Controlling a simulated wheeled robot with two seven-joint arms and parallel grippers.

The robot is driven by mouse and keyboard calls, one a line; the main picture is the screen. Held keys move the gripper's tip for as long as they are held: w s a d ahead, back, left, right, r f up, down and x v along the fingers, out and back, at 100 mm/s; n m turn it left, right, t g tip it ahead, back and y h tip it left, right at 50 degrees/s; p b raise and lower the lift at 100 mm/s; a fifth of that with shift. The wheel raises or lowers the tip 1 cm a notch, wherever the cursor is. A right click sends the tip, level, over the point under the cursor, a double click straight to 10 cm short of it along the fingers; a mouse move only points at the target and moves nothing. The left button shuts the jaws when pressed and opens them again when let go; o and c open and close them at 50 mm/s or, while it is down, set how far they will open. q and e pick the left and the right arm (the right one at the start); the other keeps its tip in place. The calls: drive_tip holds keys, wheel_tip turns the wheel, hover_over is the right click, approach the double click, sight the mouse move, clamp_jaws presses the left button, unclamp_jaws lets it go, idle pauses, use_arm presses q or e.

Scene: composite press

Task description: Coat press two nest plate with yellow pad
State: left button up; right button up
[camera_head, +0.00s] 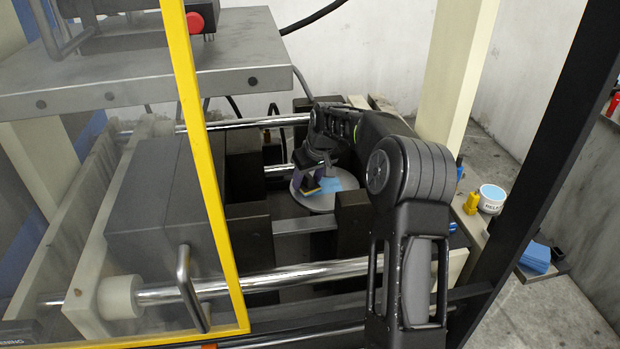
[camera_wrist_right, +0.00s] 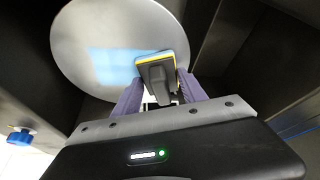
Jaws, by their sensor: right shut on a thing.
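The round grey nest plate (camera_head: 316,201) lies inside the press between dark blocks. It also shows in the right wrist view (camera_wrist_right: 75,45). A light blue patch (camera_head: 343,181) covers part of its face, and in the right wrist view this patch (camera_wrist_right: 108,62) is left of the pad. My right gripper (camera_head: 318,177) is shut on the yellow-edged pad (camera_wrist_right: 160,58) by its dark handle, with purple fingers on both sides. The pad is at the plate's face; I cannot tell whether it touches. My left gripper is not in view.
A yellow-framed guard (camera_head: 203,165) stands at left. Steel tie bars (camera_head: 270,276) run across the press. A white tub with blue content (camera_head: 492,197), a yellow bottle (camera_head: 472,203) and blue pads (camera_head: 535,256) are at right. A dark post (camera_head: 540,165) stands near them.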

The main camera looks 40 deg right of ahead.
drive_tip(key=shift+r+p, duration=2.05)
drive_tip(key=shift+r, duration=0.95)
drive_tip(key=shift+r, duration=0.1)
drive_tip(key=shift+r+p, duration=1.1)
drive_tip(key=shift+r, duration=0.35)
drive_tip(key=shift+f, duration=0.1)
